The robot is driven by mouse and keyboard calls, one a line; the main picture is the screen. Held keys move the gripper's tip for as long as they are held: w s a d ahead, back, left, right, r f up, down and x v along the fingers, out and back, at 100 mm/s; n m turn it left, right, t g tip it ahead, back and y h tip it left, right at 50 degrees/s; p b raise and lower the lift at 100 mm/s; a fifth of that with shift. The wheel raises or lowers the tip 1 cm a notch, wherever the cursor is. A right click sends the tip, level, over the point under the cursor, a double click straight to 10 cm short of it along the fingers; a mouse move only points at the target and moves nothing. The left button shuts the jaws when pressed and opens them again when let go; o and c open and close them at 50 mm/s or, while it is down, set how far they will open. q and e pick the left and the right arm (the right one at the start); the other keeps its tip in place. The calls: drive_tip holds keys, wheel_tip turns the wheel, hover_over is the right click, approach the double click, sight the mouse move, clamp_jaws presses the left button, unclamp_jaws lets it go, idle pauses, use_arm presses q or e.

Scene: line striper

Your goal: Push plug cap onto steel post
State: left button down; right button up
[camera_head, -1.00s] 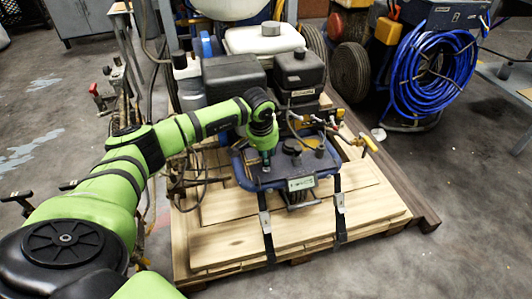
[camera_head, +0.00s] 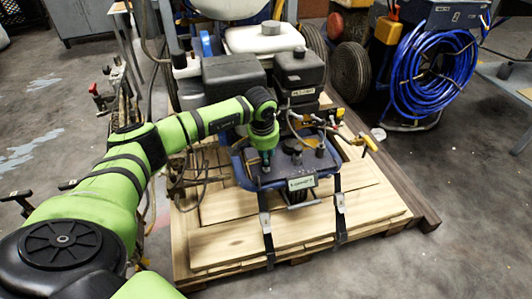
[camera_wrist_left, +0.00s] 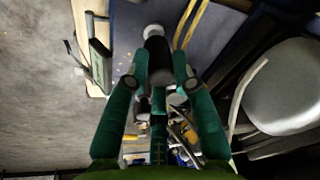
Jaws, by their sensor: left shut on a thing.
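My left gripper (camera_head: 267,163) points down over the left part of the blue-framed striper unit (camera_head: 298,166) on the wooden pallet. In the left wrist view, its two teal fingers (camera_wrist_left: 160,66) are closed on a dark, rounded piece, which looks like the plug cap (camera_wrist_left: 158,50). A small pale round end, possibly the steel post (camera_wrist_left: 153,30), shows just beyond the cap. I cannot tell whether the cap and that end touch. In the head view the gripper hides the cap and post. My right gripper is in neither view.
A black engine box (camera_head: 234,79) and a white tank (camera_head: 264,38) stand close behind the gripper. A yellow-handled valve (camera_head: 369,142) sticks out at the right. Two dark straps cross the pallet (camera_head: 225,238) front. A blue hose coil (camera_head: 433,75) stands at the back right.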

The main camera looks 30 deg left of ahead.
use_arm(q)
drive_tip(key=shift+f+b, duration=0.6)
drive_tip(key=shift+f, duration=0.15)
drive_tip(key=c, duration=0.6)
unclamp_jaws()
drive_tip(key=shift+c, duration=0.2)
drive_tip(key=p+v, duration=0.6)
drive_tip(key=v, duration=0.1)
idle(0.6)
